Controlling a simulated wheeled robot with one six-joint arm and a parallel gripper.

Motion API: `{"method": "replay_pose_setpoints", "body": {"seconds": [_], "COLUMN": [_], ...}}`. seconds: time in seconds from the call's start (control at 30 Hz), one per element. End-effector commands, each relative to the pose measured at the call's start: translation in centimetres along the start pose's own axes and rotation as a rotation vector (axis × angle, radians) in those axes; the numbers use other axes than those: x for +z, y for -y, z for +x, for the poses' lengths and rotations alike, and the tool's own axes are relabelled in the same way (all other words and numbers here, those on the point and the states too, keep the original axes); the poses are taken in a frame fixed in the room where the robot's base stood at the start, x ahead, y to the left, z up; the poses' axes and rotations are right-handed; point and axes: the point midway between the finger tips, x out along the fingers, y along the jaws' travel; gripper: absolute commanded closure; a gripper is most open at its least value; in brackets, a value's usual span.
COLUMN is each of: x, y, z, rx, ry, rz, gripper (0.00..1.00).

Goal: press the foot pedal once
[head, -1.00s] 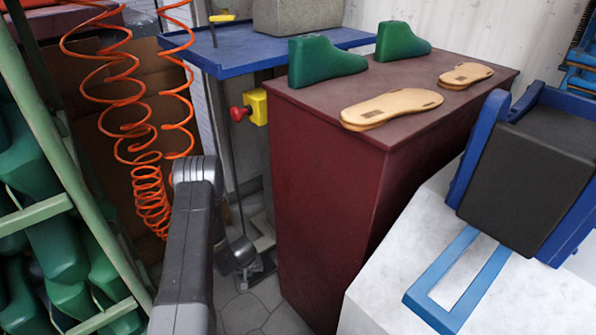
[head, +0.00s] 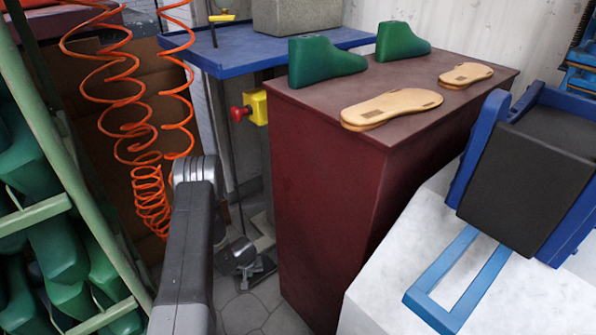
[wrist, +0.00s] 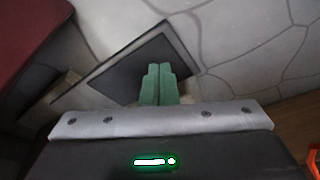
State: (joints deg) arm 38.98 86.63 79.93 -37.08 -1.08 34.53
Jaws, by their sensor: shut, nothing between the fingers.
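The foot pedal is a dark flat plate (wrist: 125,65) on the grey floor, set at an angle in the wrist view. In the head view it is a small dark shape (head: 263,271) low beside the dark red cabinet, partly covered by my wrist. My gripper (wrist: 158,72) has its two green fingers together and empty, and they overlap the pedal's lower right part in the wrist view. I cannot tell whether the tips touch it. In the head view my gripper (head: 238,254) is low near the pedal, its fingertips not clearly visible.
The dark red cabinet (head: 325,190) stands close on the right, with green lasts and sandal soles on top. Orange coiled hoses (head: 150,190) hang to the left, beside a green rack (head: 70,150). A blue bench (head: 240,52) with a red button is behind.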

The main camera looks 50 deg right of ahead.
Motion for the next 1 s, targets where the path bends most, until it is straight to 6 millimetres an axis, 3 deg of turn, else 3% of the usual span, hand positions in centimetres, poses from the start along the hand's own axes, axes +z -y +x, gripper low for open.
{"method": "replay_pose_setpoints", "body": {"seconds": [0.33, 1.0], "x": [0.1, 0.8], "y": [0.0, 0.0], "z": [0.3, 2.9], "rx": [0.0, 0.0], "ry": [0.0, 0.001], "rz": [0.0, -0.001], "gripper": [1.0, 1.0]}}
